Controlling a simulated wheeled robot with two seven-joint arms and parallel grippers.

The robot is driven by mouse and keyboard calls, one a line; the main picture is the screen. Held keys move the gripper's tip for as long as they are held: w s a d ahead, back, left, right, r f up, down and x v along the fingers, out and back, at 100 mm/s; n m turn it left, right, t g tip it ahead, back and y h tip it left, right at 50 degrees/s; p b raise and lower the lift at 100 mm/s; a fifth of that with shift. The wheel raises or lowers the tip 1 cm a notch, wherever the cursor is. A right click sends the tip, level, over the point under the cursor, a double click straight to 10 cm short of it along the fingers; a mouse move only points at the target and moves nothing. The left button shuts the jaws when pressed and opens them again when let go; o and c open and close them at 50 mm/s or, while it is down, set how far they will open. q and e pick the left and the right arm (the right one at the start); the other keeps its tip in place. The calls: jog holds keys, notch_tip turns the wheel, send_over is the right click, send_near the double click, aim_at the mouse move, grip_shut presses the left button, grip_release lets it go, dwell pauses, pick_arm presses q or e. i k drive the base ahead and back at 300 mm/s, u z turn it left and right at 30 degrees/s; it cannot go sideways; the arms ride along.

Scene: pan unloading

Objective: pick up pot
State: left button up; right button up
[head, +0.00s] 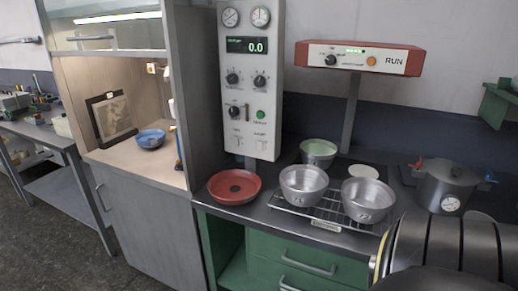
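Two silver metal pots stand side by side on a wire rack at the front of the dark counter: the left pot (304,186) and the right pot (367,200). A green bowl-like pot (318,152) stands behind them. A dark lidded pot (446,186) with a gauge, a red handle and a blue handle stands at the right. A dark ribbed cylindrical part, which looks like my own arm, fills the lower right corner and may hide some counter. Neither of my grippers shows.
A red shallow pan (234,186) sits on the counter left of the rack (328,212). A control panel (250,80) and a red-topped RUN unit (359,58) stand above. A cabinet at left holds a blue bowl (151,138). Green drawers (300,262) are below.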

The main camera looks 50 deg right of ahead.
aim_at(319, 154)
jog(key=z, duration=0.4)
jog(key=i, duration=1.1)
jog(key=z, duration=0.9)
